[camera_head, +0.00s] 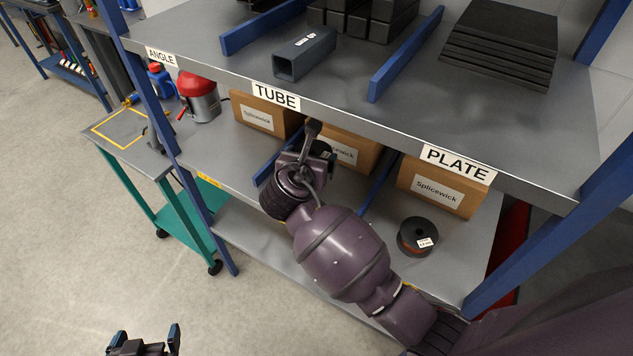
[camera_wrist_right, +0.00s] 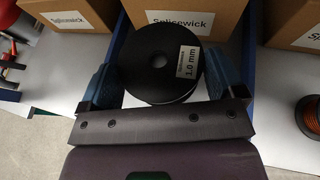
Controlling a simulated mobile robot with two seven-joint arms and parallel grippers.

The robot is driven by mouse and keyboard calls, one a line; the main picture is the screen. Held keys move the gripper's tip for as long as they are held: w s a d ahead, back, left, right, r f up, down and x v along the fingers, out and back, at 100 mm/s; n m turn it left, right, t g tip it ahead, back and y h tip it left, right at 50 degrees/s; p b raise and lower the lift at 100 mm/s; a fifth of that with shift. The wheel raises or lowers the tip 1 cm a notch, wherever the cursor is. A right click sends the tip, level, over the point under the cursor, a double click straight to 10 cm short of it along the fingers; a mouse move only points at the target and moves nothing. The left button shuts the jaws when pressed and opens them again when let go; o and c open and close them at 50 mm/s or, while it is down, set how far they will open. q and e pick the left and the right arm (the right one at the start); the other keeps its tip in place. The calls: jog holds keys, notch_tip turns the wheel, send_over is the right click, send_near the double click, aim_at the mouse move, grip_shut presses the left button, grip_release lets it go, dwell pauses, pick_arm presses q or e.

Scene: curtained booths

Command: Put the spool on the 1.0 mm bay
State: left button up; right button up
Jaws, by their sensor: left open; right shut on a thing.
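My right gripper (camera_head: 312,150) is over the lower shelf (camera_head: 232,150), in front of the middle cardboard box. In the right wrist view, it is shut on a black spool (camera_wrist_right: 150,87) labelled 1.0 mm, with a blue finger on each side. In the head view the arm hides most of that spool; I cannot tell whether it touches the shelf. A blue divider (camera_head: 376,184) lies just right of the gripper. Bay labels on the shelf's front edge are too small or hidden to read. My left gripper (camera_head: 145,340) is open and empty over the floor at bottom left.
Another spool (camera_head: 418,238), black with copper-coloured wire, lies in the right bay before a Splicewick box (camera_head: 440,185). A red-topped can (camera_head: 198,97) stands in the left bay. The upper shelf (camera_head: 220,60) overhangs these bays. A teal cart (camera_head: 170,205) stands at left.

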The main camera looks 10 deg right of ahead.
jog(key=shift+w+a, duration=0.15)
jog(key=shift+a, duration=0.05)
notch_tip(320, 180, down, 6)
jog(key=shift+r+b, duration=0.2)
jog(key=shift+b, duration=0.3)
jog(key=shift+f+b, duration=0.35)
jog(key=shift+f, duration=1.7)
jog(key=o, duration=1.1)
jog(key=shift+f, duration=0.2)
jog(key=shift+c, duration=0.2)
jog(key=shift+r, duration=0.1)
